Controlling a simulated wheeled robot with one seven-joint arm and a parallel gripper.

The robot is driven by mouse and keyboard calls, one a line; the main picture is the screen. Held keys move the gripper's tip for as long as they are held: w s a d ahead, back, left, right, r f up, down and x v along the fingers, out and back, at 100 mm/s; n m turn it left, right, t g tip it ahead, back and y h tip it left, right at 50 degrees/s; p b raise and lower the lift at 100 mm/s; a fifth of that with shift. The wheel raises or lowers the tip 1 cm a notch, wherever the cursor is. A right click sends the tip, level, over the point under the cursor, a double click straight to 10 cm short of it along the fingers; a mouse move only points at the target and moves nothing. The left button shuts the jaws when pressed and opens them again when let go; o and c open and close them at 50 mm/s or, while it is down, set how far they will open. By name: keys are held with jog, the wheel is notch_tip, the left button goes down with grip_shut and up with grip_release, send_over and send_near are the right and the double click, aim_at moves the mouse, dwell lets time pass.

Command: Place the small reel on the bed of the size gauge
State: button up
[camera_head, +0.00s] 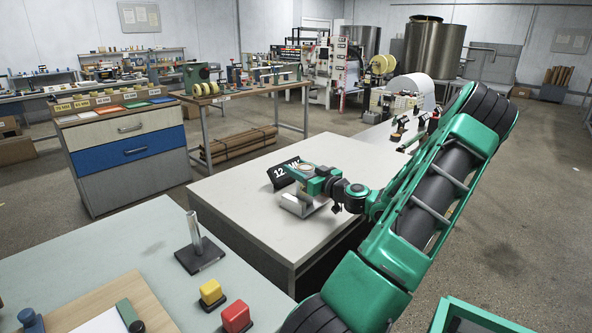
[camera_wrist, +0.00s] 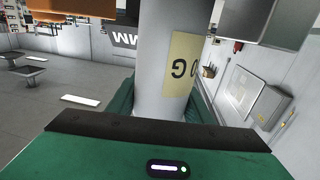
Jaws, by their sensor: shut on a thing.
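A small reel shows in the wrist view as an upright pale grey cylinder (camera_wrist: 150,75) with a yellowish label. My gripper (camera_head: 311,178) is shut on it, with green jaw parts on both sides of it in the wrist view. In the head view my gripper hides most of the reel; a pale round end (camera_head: 303,167) shows at its tip. The size gauge has a black display (camera_head: 282,173) reading 12 and more, partly hidden. Its grey metal bed (camera_head: 297,205) lies just below my gripper. I cannot tell whether the reel touches the bed.
The gauge stands on a pale table (camera_head: 235,190); its left part is clear. The nearer bench holds a metal post on a dark base (camera_head: 199,254), a yellow button (camera_head: 211,291) and a red button (camera_head: 236,316). A drawer cabinet (camera_head: 128,150) stands at the left.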

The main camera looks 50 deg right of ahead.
jog(key=shift+f, duration=0.1)
jog(key=o, duration=1.2)
jog(key=shift+s, duration=0.1)
jog(key=shift+s, duration=0.1)
jog(key=v, duration=1.1)
jog(key=shift+s, duration=0.4)
